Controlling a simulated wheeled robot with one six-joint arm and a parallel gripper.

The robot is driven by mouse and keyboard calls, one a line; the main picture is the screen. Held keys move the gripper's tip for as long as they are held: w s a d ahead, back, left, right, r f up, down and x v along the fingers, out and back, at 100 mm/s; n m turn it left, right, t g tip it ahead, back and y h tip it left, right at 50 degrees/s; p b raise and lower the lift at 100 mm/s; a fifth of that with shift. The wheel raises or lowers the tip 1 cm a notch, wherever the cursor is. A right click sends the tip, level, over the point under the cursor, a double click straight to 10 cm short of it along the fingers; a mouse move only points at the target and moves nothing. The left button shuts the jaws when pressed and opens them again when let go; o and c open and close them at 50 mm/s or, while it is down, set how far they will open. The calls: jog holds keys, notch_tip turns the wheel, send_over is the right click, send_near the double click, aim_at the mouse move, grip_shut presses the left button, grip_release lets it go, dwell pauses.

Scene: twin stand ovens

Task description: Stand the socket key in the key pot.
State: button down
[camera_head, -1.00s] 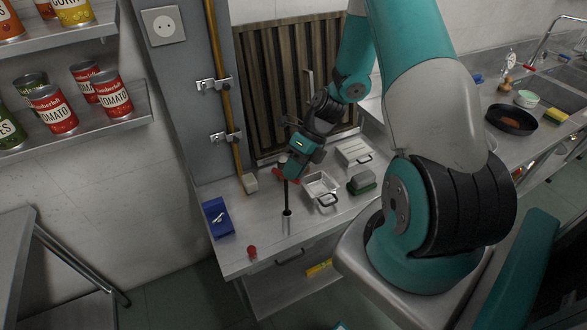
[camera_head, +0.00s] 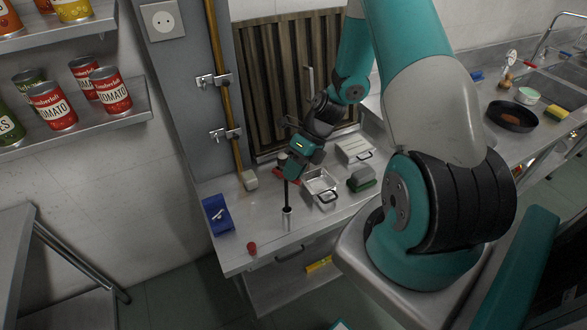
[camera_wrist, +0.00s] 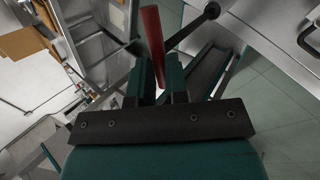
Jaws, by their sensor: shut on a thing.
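My gripper (camera_head: 289,176) is shut on the socket key, which has a red bar handle (camera_wrist: 153,42) and a dark rod (camera_head: 286,192). The rod hangs about upright in the head view. The key pot looks to be the narrow silver cylinder (camera_head: 287,222) standing near the counter's front edge. The rod's dark lower end meets the pot's mouth in the head view; I cannot tell how far inside it is. In the wrist view the rod runs to a dark round end at the top right, and the pot's wall cannot be made out.
A blue tray (camera_head: 211,203) with a small silver item lies left of the pot. A small red knob (camera_head: 252,248) is at the front edge. A wooden pole (camera_head: 226,90) rises behind.

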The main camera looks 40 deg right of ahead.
jog(key=shift+f+b, duration=1.15)
jog(key=shift+f, duration=1.2)
jog(key=shift+f+b, duration=0.7)
jog(key=shift+f, duration=0.9)
jog(key=c, duration=1.1)
grip_release()
jog(key=shift+o, duration=0.2)
jog(key=w+b+v, duration=0.1)
jog(key=b+v, duration=0.2)
jog(key=v, duration=1.4)
jog(key=shift+s+d+r, duration=0.15)
jog(key=shift+s+r, duration=0.05)
jog(key=shift+s, duration=0.25)
